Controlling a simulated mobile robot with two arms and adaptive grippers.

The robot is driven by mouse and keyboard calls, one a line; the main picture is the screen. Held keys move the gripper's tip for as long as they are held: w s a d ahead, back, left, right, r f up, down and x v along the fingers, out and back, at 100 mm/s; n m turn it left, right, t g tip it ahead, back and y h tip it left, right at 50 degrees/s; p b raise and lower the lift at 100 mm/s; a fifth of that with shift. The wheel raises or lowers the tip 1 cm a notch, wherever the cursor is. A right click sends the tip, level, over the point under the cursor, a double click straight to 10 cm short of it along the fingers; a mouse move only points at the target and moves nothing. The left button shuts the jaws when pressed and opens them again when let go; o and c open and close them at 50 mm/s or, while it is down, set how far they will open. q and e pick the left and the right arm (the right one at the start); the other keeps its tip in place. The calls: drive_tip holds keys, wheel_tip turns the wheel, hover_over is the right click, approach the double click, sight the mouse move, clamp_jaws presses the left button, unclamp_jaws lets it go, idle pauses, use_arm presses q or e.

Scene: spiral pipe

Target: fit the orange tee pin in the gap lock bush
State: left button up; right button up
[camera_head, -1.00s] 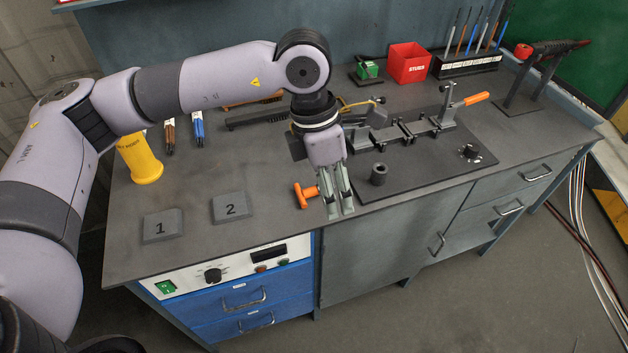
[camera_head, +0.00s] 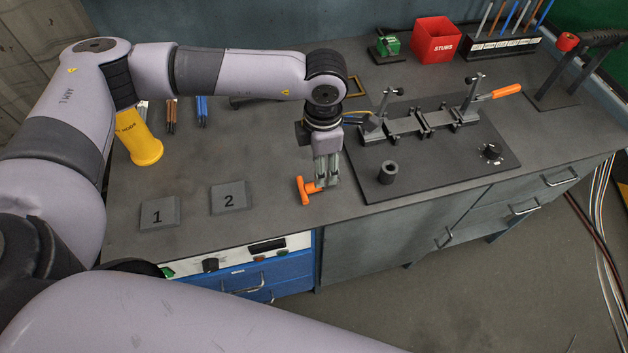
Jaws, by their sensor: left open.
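The orange tee pin (camera_head: 305,191) lies on the grey bench top, left of the black fixture plate. My left gripper (camera_head: 327,184) points down at the pin's right end, its fingers open and close around or beside the shank; contact cannot be told. The fingers hide part of the shank. A small dark hollow cylinder (camera_head: 388,173), which looks like the gap lock bush, stands upright on the front left of the plate, right of my left gripper. My right gripper is not in view.
The black plate (camera_head: 450,165) carries a clamp fixture (camera_head: 425,121) with an orange handle (camera_head: 507,90) and a knob. Blocks marked 1 (camera_head: 160,213) and 2 (camera_head: 229,197) lie left. A yellow holder (camera_head: 140,140) and red bin (camera_head: 436,38) stand farther back.

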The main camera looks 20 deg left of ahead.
sight(304, 190)
use_arm(q)
drive_tip(key=shift+s+f, duration=0.1)
drive_tip(key=shift+f, duration=0.45)
drive_tip(key=shift+f+p, duration=0.3)
drive_tip(key=shift+p, duration=0.05)
wheel_tip(304, 190, down, 4)
drive_tip(key=shift+a+r+p, duration=0.1)
drive_tip(key=shift+r+p, duration=0.05)
drive_tip(key=shift+p, duration=0.75)
drive_tip(key=shift+f, duration=0.5)
drive_tip(key=c, duration=0.5)
clamp_jaws()
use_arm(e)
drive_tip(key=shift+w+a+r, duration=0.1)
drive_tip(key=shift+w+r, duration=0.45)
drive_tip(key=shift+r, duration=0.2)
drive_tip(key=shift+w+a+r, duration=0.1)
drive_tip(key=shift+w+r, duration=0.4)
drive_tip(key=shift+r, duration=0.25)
